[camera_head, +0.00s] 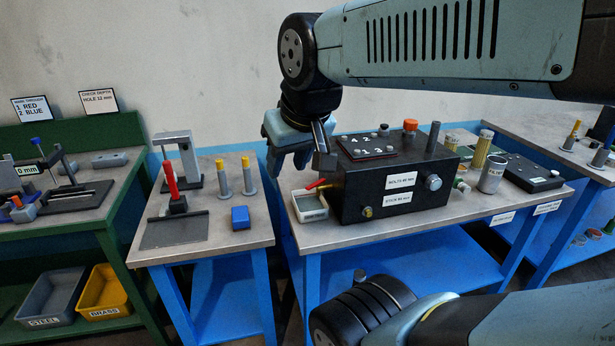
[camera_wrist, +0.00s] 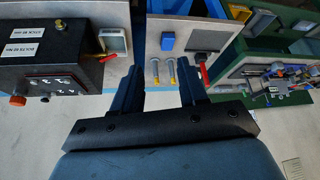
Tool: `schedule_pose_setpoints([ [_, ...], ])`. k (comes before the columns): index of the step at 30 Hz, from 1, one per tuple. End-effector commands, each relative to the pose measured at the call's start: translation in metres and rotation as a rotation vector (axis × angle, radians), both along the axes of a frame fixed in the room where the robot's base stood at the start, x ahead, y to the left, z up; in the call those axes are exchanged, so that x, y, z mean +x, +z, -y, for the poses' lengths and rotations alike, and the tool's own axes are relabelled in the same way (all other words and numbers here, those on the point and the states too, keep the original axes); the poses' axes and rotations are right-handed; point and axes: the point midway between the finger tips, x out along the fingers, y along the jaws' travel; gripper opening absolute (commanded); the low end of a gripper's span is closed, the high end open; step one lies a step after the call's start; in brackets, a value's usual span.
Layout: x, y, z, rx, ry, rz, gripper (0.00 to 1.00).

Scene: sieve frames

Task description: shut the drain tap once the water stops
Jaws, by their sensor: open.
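The drain tap with a red lever (camera_head: 318,184) is on the left side of a black box (camera_head: 392,190) on the middle bench. A small pale tray (camera_head: 309,207) stands below the tap. No water stream can be made out, and whether the tap is open is too small to tell. My gripper (camera_head: 301,156) is open and empty, above and behind the tap. In the wrist view the red lever (camera_wrist: 108,58), the tray (camera_wrist: 115,41) and the box (camera_wrist: 45,65) lie left of my open fingers (camera_wrist: 162,90).
A brass knob (camera_head: 367,212) is on the box front. An orange knob (camera_head: 410,126) and a grey post (camera_head: 433,137) rise from its top. A metal cup (camera_head: 491,175) stands to the right. The left bench holds a red-handled tool (camera_head: 171,183), yellow-topped pins (camera_head: 246,176) and a blue block (camera_head: 240,217).

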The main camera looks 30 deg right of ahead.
Motion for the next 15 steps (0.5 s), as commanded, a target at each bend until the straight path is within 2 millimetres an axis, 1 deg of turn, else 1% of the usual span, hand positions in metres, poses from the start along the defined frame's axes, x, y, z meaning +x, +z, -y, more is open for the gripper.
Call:
schedule_pose_setpoints([
  [11, 0.001, 0.000, 0.000, 0.001, -0.003, -0.001, 0.43],
  [15, 0.010, 0.003, 0.004, 0.019, -0.042, -0.019, 0.43],
])
